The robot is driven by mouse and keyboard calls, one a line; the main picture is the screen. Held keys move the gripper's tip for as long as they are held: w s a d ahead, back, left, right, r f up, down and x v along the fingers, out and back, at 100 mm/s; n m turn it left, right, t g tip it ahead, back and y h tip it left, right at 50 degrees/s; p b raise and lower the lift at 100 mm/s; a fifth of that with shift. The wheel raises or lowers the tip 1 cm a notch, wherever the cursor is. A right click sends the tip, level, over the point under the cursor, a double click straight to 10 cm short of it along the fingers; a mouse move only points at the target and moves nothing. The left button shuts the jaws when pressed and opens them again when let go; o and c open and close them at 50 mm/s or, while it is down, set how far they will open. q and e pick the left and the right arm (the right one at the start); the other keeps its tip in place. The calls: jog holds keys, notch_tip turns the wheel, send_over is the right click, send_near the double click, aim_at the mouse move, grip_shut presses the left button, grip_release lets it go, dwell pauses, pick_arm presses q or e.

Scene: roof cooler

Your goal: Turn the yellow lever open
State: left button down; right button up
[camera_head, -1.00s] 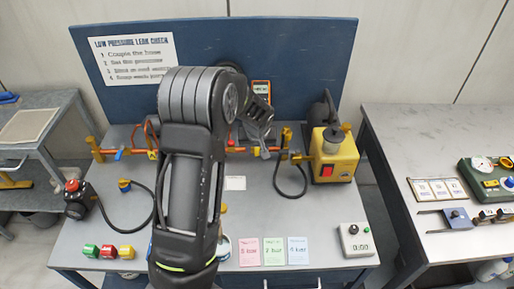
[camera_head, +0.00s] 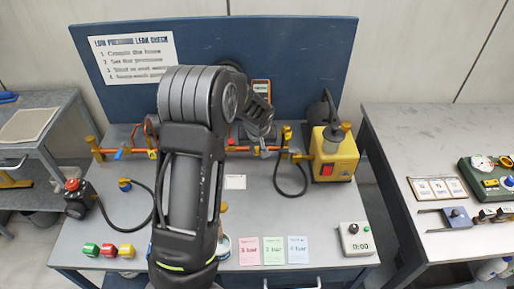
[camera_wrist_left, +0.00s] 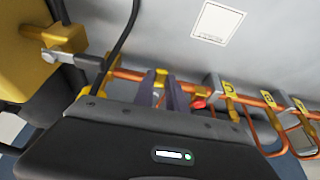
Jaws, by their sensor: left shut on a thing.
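A copper pipe (camera_head: 240,149) runs across the back of the bench, with yellow fittings on it. My left gripper (camera_head: 265,152) is at this pipe, left of the yellow pump; my arm comes down over the bench's middle. In the left wrist view the two grey-purple fingers (camera_wrist_left: 160,96) straddle a small yellow part (camera_wrist_left: 161,76) at the pipe, apparently the yellow lever. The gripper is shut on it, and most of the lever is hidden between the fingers. A red knob (camera_wrist_left: 198,103) sits close beside the fingers. My right gripper is not in view.
The yellow pump (camera_head: 335,158) with a black hose stands right of the gripper. Coloured cards (camera_head: 273,251), a small timer (camera_head: 355,239) and several coloured knobs (camera_head: 108,250) lie near the front edge. A blue back panel (camera_head: 290,60) rises behind the pipe.

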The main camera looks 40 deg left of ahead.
pick_arm(q)
jog(key=shift+a, duration=0.1)
jog(key=a+m+h+b, duration=0.1)
jog(key=a+m+b, duration=0.1)
jog(key=m, duration=0.2)
jog(key=a+m+h+b, duration=0.2)
jog(key=m+b, duration=0.1)
jog(key=m, duration=0.2)
jog(key=a+m+h+b, duration=0.2)
jog(key=m+b, duration=0.1)
jog(key=m, duration=0.2)
jog(key=shift+a, duration=0.3)
jog(key=shift+w+a+m+g+h+p, duration=0.15)
jog(key=shift+w+a+m+h+p, duration=0.1)
jog(key=shift+m, duration=0.45)
jog(key=shift+w+a+m+g+h+p, duration=0.15)
jog(key=shift+a+m+g+p, duration=0.1)
jog(key=shift+m, duration=0.45)
jog(key=shift+w+a+m+g+h+p, duration=0.15)
jog(key=shift+w+m+h+p, duration=0.1)
jog(key=shift+m, duration=0.45)
jog(key=c, duration=1.4)
grip_release()
jog(key=shift+o, duration=0.2)
